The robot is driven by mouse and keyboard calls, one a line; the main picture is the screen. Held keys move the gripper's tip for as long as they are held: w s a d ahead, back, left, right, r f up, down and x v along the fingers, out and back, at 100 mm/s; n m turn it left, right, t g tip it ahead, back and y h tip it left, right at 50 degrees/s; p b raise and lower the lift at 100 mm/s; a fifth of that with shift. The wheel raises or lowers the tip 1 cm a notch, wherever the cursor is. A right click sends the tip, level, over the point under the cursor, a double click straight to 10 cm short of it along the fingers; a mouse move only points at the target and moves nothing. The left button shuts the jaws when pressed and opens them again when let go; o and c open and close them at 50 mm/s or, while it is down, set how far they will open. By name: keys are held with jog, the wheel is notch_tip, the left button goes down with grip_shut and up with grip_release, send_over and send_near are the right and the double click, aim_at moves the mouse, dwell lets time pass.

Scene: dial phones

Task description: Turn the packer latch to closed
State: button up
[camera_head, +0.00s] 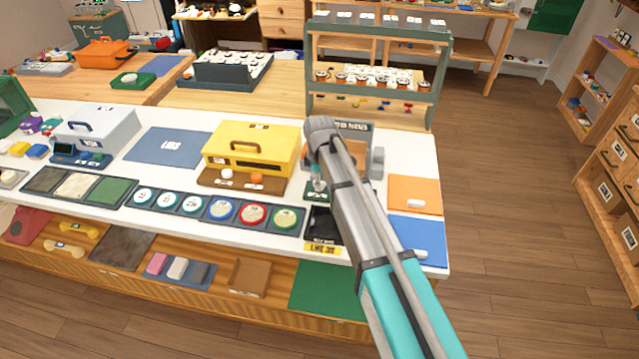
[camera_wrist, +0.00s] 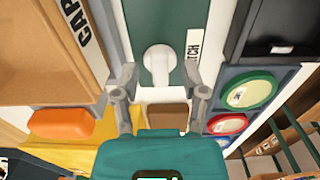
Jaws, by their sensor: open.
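The packer latch shows in the wrist view as a pale round knob (camera_wrist: 160,58) with a short stem on a dark green plate (camera_wrist: 140,22). A white label beside it ends in "TCH". My gripper (camera_wrist: 160,92) is open, its two grey fingers apart on either side of the stem's lower end. No clear contact with the knob shows. In the head view the latch area is beside my arm, and my gripper is too small and covered to make out well.
A yellow case (camera_head: 252,146) with an orange button (camera_wrist: 60,123) stands left of the latch. A row of round dials (camera_head: 221,209) runs along the counter front. A black tray (camera_wrist: 282,30) and a tan box (camera_wrist: 35,50) flank the latch closely.

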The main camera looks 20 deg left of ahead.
dwell(0.3)
grip_shut()
jog(key=shift+m, duration=0.3)
jog(key=m, duration=0.3)
jog(key=shift+m, duration=0.4)
jog(key=m, duration=0.4)
jog(key=shift+m, duration=0.3)
jog(key=m, duration=0.4)
jog(key=shift+m, duration=2.6)
